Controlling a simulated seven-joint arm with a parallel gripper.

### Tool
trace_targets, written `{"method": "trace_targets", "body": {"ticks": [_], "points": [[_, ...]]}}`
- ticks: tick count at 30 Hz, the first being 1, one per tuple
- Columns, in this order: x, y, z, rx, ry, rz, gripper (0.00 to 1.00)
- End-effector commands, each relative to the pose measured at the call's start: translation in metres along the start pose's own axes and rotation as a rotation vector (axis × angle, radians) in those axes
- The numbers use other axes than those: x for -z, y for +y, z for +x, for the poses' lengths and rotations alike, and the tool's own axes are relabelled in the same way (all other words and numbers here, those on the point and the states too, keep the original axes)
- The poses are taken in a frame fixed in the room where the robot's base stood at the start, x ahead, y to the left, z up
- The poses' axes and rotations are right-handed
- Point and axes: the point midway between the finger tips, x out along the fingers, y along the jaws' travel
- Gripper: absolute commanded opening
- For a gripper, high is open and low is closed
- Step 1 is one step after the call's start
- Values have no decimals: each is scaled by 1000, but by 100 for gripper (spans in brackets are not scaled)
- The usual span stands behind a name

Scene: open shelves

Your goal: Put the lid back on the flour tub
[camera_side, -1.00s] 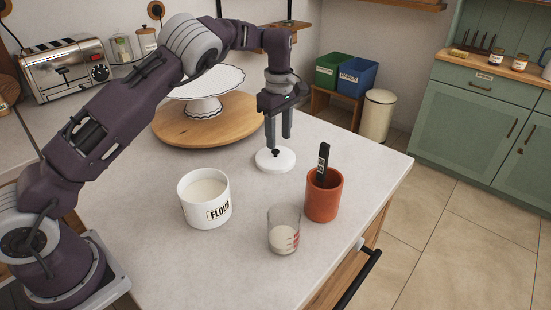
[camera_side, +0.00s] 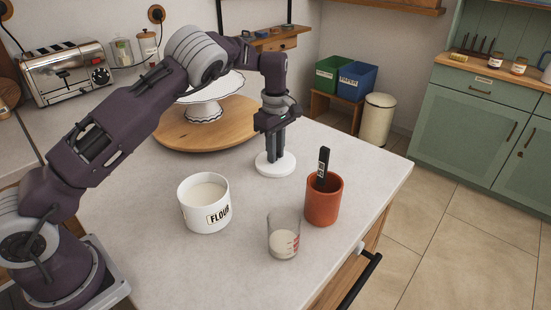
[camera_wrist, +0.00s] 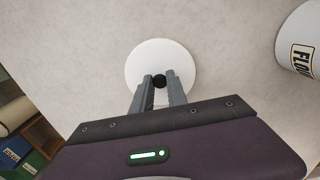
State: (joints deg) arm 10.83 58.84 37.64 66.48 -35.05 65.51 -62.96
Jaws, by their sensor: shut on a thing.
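The white flour tub (camera_side: 205,205) stands uncovered on the counter, with pale flour inside and a FLOUR label on its side. Part of it shows at the right edge of the wrist view (camera_wrist: 300,42). The round white lid (camera_side: 275,168) lies flat on the counter behind and to the right of the tub. In the wrist view the lid (camera_wrist: 160,58) has a small black knob (camera_wrist: 159,81) at its middle. My gripper (camera_side: 275,157) points straight down over the lid. Its fingers (camera_wrist: 160,83) are shut on the knob from both sides.
A glass (camera_side: 283,235) with white contents and a terracotta pot (camera_side: 323,203) holding a dark-handled tool stand right of the tub. A cake stand (camera_side: 204,108) on a round wooden board (camera_side: 170,135) is behind. The counter between lid and tub is clear.

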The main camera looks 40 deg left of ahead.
Motion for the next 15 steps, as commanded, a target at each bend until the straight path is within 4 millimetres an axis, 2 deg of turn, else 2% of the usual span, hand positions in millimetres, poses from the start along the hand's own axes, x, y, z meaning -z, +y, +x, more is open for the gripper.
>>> {"method": "trace_targets", "body": {"ticks": [2,9,15], "points": [[0,1,-7,-3,0,0,0],[0,1,-66,-6,0,2,0],[2,-5,-103,-6,-1,-14,0]]}}
